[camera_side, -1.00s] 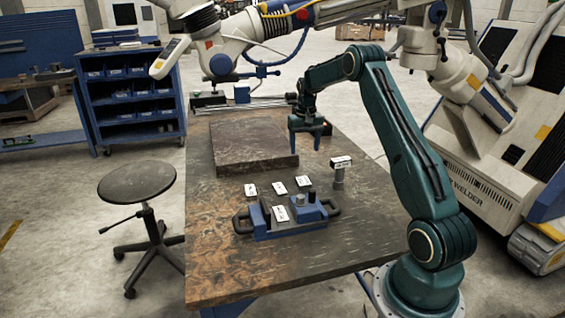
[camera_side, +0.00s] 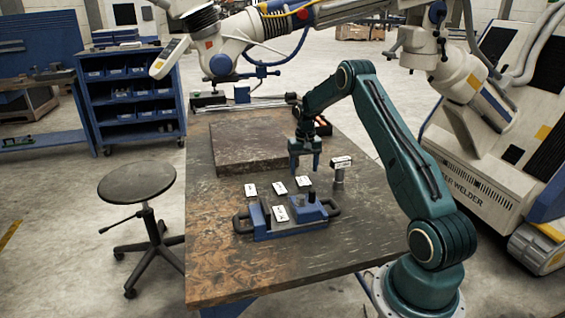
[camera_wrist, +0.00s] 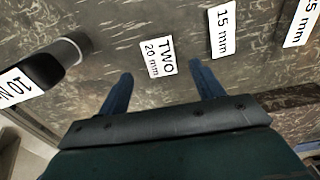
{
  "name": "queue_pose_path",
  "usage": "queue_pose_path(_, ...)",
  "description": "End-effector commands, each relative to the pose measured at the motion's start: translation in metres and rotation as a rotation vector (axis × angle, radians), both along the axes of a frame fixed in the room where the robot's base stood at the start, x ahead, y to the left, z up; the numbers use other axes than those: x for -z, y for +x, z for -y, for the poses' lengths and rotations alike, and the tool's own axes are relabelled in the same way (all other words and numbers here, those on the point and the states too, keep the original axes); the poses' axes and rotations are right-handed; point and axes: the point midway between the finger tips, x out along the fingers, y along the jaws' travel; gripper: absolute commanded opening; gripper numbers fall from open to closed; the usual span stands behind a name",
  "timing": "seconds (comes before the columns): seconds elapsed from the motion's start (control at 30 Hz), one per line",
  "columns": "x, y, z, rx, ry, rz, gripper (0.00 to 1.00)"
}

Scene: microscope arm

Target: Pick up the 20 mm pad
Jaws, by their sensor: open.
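The 20 mm pad (camera_wrist: 157,57) is a small white card marked "TWO 20 mm", lying flat on the dark table in the wrist view. In the side view it appears to be the rightmost white card (camera_side: 303,181). My gripper (camera_wrist: 160,76) is open and empty, its two blue fingers pointing down. In the wrist view the pad shows between and just beyond the fingertips. In the side view my gripper (camera_side: 304,171) hangs just above and behind the pad, apparently apart from it.
The 15 mm card (camera_wrist: 222,33) and another white card (camera_wrist: 301,22) lie to the right. A post with a labelled block (camera_side: 340,163) stands close on the right. A blue fixture (camera_side: 262,233) with handles sits in front. A raised slab (camera_side: 240,145) lies behind.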

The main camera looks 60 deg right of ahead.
Motion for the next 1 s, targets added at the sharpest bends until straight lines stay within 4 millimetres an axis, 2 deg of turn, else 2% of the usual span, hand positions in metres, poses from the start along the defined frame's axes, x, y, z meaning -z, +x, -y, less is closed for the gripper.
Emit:
queue_pose_path(0.43,0.045,-0.001,-0.001,0.000,0.001,-0.001,0.66)
queue_pose_path(1.0,0.048,-0.001,-0.001,0.000,0.001,-0.001,0.66)
